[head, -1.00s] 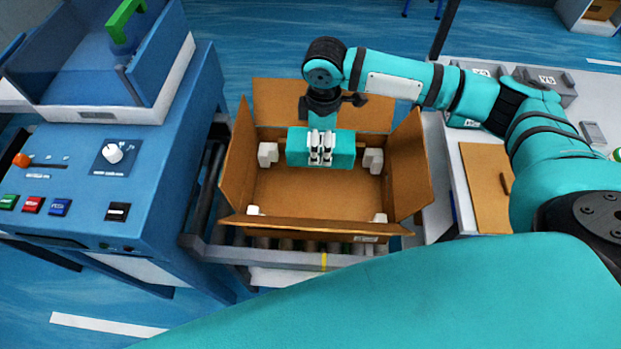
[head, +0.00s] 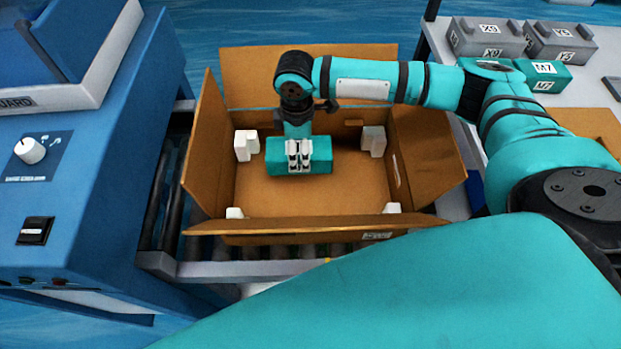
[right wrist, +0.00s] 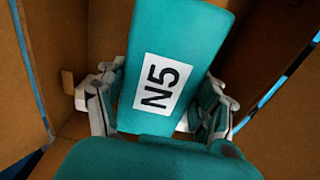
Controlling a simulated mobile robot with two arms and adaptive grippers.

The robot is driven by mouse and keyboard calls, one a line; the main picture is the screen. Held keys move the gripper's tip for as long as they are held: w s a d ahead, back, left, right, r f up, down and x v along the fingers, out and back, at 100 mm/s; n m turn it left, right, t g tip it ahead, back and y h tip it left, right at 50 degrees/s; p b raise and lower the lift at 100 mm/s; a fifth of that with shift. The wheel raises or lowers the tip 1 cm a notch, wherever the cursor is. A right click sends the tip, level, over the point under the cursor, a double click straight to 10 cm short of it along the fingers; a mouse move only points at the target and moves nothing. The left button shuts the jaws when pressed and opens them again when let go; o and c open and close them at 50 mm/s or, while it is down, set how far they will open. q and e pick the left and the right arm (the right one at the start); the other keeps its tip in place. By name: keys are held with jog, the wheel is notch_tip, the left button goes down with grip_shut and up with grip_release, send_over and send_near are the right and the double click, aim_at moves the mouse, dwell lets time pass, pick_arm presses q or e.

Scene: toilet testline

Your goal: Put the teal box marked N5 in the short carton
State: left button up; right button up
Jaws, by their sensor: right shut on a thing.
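The teal box marked N5 (head: 319,158) is inside the open short carton (head: 290,203), between its white corner pieces, towards the far side. My right gripper (head: 300,165) is shut on the box from above. In the right wrist view the label N5 shows on the teal box (right wrist: 160,84), with a finger of my right gripper (right wrist: 158,110) along each side. The carton's cardboard walls surround it there. Whether the box touches the carton floor I cannot tell. My left gripper is not in view.
The carton's flaps stand open on a roller conveyor (head: 330,250). A blue machine (head: 90,190) stands close on the left. On the right, a light table holds grey boxes (head: 487,38) and a teal box marked M7 (head: 543,75).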

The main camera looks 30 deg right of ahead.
notch_tip(320, 180, down, 2)
jog(key=shift+f+b, duration=0.25)
jog(key=shift+b, duration=0.25)
pick_arm(q)
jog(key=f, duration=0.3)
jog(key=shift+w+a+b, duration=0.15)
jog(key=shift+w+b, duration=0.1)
jog(key=shift+b, duration=0.15)
pick_arm(e)
send_over(301, 188)
notch_tip(301, 188, down, 10)
jog(key=shift+w+r, duration=0.1)
jog(key=shift+r, duration=0.05)
jog(key=o, duration=1.4)
jog(key=shift+o, duration=0.2)
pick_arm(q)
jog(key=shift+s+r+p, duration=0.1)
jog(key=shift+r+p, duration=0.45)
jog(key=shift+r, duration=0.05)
pick_arm(e)
notch_tip(301, 188, up, 12)
